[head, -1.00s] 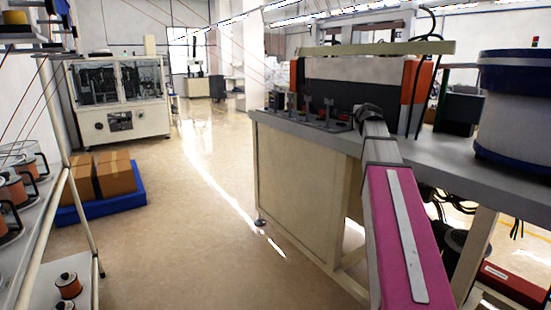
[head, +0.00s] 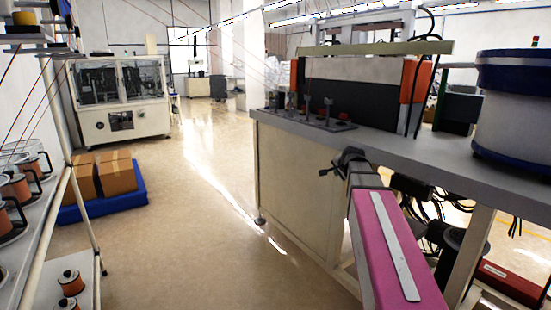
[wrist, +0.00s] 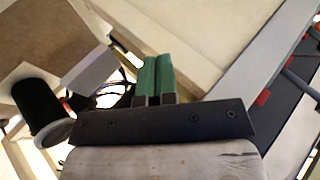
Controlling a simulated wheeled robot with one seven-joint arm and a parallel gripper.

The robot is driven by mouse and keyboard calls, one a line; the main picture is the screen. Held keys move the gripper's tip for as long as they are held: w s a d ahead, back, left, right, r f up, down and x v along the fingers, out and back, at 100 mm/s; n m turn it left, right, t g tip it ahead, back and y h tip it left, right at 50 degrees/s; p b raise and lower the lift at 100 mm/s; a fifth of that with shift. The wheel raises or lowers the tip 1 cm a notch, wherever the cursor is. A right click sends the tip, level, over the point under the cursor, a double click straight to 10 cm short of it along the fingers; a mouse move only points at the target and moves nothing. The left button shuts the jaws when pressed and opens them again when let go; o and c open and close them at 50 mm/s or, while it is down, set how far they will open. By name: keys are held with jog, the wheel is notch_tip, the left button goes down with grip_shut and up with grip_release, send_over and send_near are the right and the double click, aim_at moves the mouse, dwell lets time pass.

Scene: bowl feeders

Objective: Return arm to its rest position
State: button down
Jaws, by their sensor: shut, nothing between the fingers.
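My gripper (head: 324,172) shows in the head view at the end of my pink arm, in front of the near edge of the grey-topped workbench (head: 400,160). It looks small and dark there, and points to the left. In the wrist view its two green fingers (wrist: 155,78) stand side by side, shut with nothing between them. The lower part of my arm runs down to the bottom edge of the head view.
A blue-and-white bowl feeder (head: 520,115) stands on the bench at right. A shelf rack with copper-coloured spools (head: 70,283) is at left. Cardboard boxes (head: 117,177) sit on a blue pallet (head: 100,207). The floor between rack and bench is clear.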

jog(key=s+a+f+n+g, duration=0.2)
jog(key=s+f+n+g, duration=0.1)
jog(key=s+f, duration=0.6)
jog(key=s+a+f+n+g, duration=0.3)
jog(key=s+f+n, duration=0.1)
jog(key=s+f, duration=0.5)
jog(key=s+a+f+n+g+h, duration=0.1)
jog(key=s+a+f+n+g, duration=0.2)
jog(key=s+f, duration=0.6)
jog(key=shift+f+n+g, duration=0.3)
jog(key=shift+f+n, duration=0.4)
jog(key=shift+n, duration=0.1)
